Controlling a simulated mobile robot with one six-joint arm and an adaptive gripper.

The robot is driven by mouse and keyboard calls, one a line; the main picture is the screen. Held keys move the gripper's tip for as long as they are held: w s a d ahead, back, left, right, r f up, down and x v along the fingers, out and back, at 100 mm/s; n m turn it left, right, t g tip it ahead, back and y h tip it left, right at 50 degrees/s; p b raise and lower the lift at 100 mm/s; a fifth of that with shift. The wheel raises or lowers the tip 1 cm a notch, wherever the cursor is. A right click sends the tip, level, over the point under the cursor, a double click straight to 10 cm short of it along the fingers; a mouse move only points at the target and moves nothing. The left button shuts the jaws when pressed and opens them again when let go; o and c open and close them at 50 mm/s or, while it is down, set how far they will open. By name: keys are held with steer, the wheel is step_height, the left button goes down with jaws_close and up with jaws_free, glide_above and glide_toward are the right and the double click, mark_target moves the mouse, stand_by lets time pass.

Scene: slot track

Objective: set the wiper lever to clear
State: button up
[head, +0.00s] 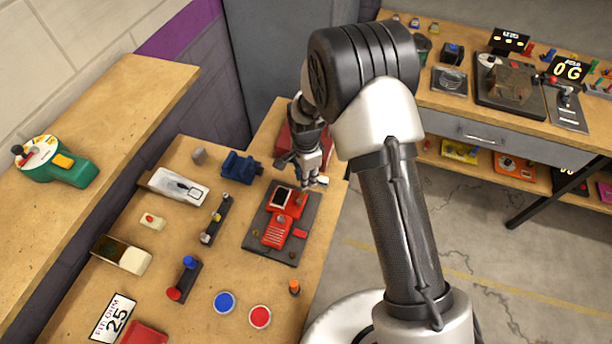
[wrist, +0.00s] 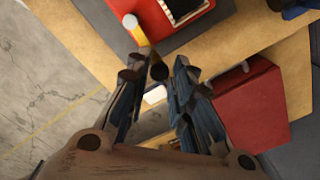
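A red unit with a pale-framed dark window (head: 283,197) sits on a dark base plate (head: 259,238) on the bench; its corner also shows at the top of the wrist view (wrist: 184,8). A yellow-orange stick with a white end (wrist: 136,32) lies at the plate's edge in the wrist view. It may be the wiper lever, but I read no "clear" mark. My gripper (head: 315,180) is by the plate's far right corner. In the wrist view my gripper (wrist: 156,75) has its fingers apart, with a dark tip between them; I cannot tell whether they touch it.
A red box (wrist: 255,103) stands beside the gripper, at the bench's far end. A blue vise-like object (head: 240,167) and a black strip with knobs (head: 216,219) lie left of the plate. Blue (head: 224,301) and red (head: 260,317) discs lie nearer. Open floor is to the right.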

steer(key=o, duration=0.3)
step_height(320, 180, up, 12)
stand_by(0.7)
steer(key=shift+s, duration=0.1)
